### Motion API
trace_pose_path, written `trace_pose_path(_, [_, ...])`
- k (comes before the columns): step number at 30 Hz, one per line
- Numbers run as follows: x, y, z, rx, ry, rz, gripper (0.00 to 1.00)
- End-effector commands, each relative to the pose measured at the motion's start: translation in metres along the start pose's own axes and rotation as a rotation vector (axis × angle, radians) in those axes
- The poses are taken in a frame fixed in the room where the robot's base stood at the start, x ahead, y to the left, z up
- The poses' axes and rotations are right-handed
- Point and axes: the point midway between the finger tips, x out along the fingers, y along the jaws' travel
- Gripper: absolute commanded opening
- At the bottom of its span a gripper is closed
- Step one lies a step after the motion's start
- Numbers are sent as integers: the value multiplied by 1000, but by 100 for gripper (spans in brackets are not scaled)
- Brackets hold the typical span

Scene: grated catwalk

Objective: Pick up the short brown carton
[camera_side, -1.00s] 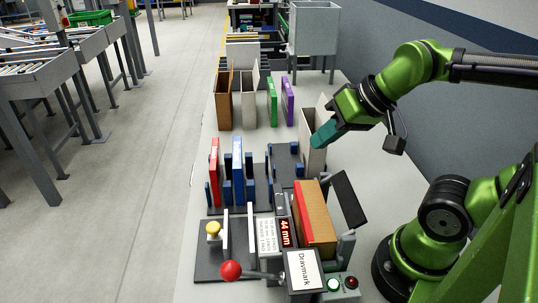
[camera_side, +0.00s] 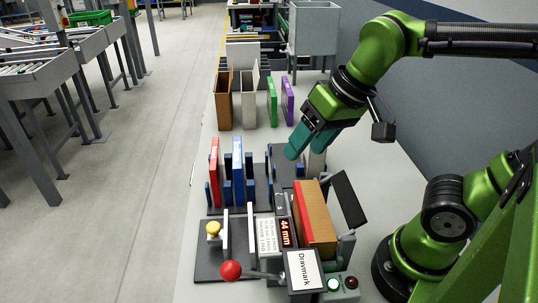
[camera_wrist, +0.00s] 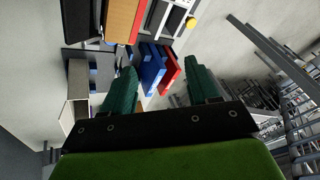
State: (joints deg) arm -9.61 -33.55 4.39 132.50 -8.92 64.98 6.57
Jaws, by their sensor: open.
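A brown open-topped carton (camera_side: 224,98) stands upright at the far left of the bench in the side view, and I take it to be the brown carton. I cannot make it out in the wrist view. My gripper (camera_side: 305,148) is open and points down over the middle of the bench, nearer the camera and to the right of that carton. Its teal fingers (camera_wrist: 162,88) are apart and hold nothing. A pale carton (camera_side: 317,163) stands partly hidden behind and below the fingers.
A pale open carton (camera_side: 249,100), a green file (camera_side: 271,101) and a purple file (camera_side: 287,100) stand beside the brown carton. Red (camera_side: 214,172) and blue (camera_side: 238,170) files stand in a dark rack. A red-and-tan block (camera_side: 318,218) sits in the front device.

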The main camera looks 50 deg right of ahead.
Motion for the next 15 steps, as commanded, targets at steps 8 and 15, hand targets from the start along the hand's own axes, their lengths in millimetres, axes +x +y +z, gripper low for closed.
trace_pose_path(8, [-42,-42,28,287,-232,259,60])
trace_pose_path(15, [-61,-39,43,526,-270,375,60])
